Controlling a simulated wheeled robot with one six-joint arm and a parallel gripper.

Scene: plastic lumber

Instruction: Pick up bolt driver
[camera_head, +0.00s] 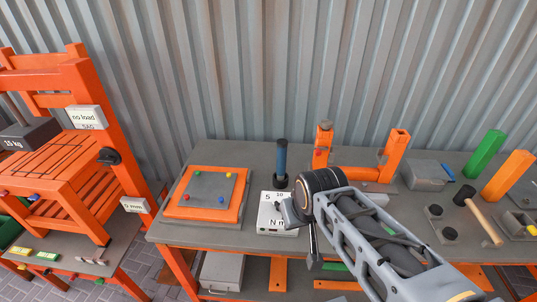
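A blue cylinder with a dark collar at its foot, likely the bolt driver (282,158), stands upright on the grey workbench (230,156), just behind a white box (277,222) marked "5", "10" and "N m". My arm reaches in from the lower right. My gripper (301,226) is in front of and to the right of the blue cylinder, over the right side of the white box. It looks apart from the cylinder. Its fingers are small and partly hidden by my wrist, so its opening and any contact with the box are unclear.
An orange-framed plate (207,196) with coloured knobs lies left of the box. Orange posts (322,146) stand behind my wrist. A mallet (480,214) and green block (486,150) are at right. An orange rack (75,140) stands left; a corrugated wall (240,70) closes the back.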

